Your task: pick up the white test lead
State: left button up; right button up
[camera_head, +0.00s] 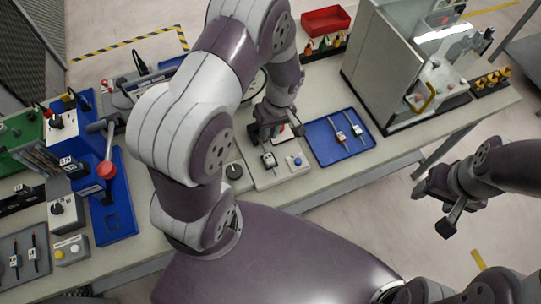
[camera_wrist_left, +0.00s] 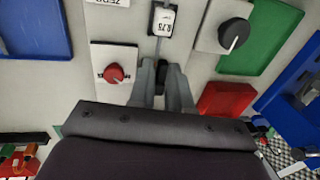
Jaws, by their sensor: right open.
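I cannot pick out a white test lead with certainty in either view. My left gripper (camera_head: 268,130) is low over the bench's middle, at a grey panel. In the left wrist view its two fingers (camera_wrist_left: 163,85) stand close together, with a dark piece between them; whether they grip it is unclear. Just beyond them lies a small black piece with a white label (camera_wrist_left: 163,20) and a thin rod; a similar labelled piece shows in the head view (camera_head: 269,160). My right gripper (camera_head: 436,208) is open and empty, off the bench's front edge.
A blue tray (camera_head: 325,153) with two labelled pieces lies right of my left gripper. A glass-fronted cabinet (camera_head: 385,75) stands further right, a red bin (camera_head: 325,20) behind. Blue equipment (camera_head: 95,165) crowds the left. A red knob (camera_wrist_left: 114,73) and black dial (camera_wrist_left: 234,34) flank the left fingers.

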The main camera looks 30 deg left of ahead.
aim_at(264, 147)
pick_arm(q)
jog(key=shift+a+f, duration=0.1)
jog(key=shift+f, duration=0.5)
jog(key=f, duration=0.1)
jog(key=f+p, duration=0.1)
jog(key=f, duration=0.1)
jog(key=a+f+p, duration=0.1)
jog(key=f, duration=0.1)
jog(key=shift+s, duration=0.25)
jog(key=shift+f, duration=0.4)
grip_shut()
